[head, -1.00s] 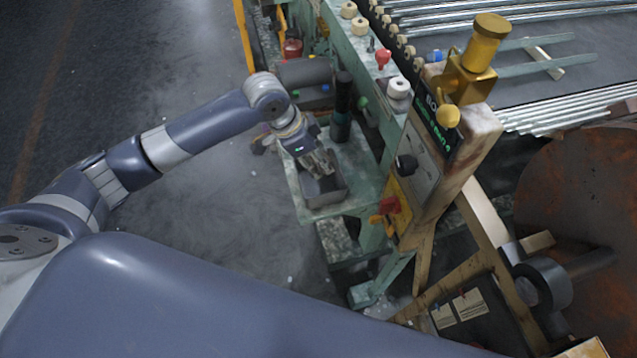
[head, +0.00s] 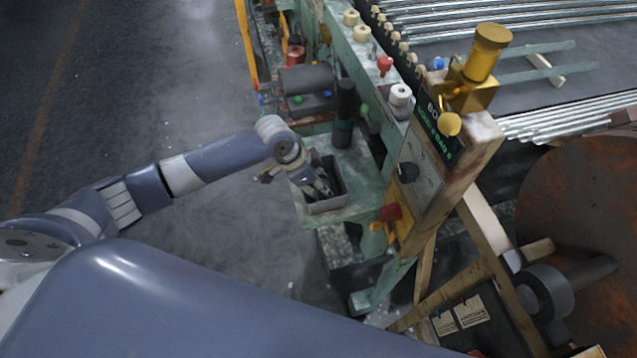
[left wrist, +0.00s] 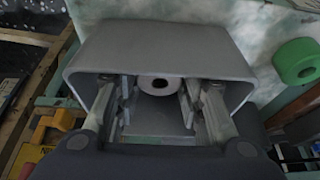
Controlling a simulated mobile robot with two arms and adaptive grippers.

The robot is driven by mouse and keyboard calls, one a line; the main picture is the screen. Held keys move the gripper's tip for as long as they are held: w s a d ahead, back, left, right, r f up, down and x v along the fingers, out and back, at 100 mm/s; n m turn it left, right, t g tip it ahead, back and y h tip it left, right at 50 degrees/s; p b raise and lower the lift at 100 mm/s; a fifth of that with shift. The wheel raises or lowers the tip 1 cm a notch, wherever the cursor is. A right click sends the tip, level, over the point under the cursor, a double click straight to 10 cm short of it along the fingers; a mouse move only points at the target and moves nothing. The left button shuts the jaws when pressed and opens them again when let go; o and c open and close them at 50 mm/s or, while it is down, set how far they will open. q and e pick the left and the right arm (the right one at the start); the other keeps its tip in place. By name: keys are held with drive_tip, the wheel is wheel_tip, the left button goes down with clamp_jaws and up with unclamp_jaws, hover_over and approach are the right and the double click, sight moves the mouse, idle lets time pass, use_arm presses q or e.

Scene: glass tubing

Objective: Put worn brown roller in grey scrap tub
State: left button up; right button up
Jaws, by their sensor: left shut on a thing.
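The grey scrap tub (head: 331,206) is an open box on the green machine's ledge. My left gripper (head: 322,188) reaches down into it. In the left wrist view the tub (left wrist: 160,45) surrounds the fingers. There my left gripper (left wrist: 158,100) is shut on a small roller (left wrist: 147,84), with a finger on each side. The roller looks pale, with a dark hole in its end; I cannot make out brown wear. In the head view the roller is hidden by the gripper. My right gripper is not in view.
A dark upright cylinder (head: 343,115) stands just behind the tub. Pale rollers (head: 351,18) sit along the green rail. Open floor (head: 190,120) lies left.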

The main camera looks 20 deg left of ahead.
use_arm(q)
drive_tip(key=o, duration=1)
drive_tip(key=shift+f, duration=0.15)
drive_tip(key=shift+c, duration=0.2)
drive_tip(key=shift+r, duration=0.4)
drive_tip(key=v, duration=1.1)
drive_tip(key=shift+s+a+r, duration=0.15)
drive_tip(key=shift+r, duration=0.2)
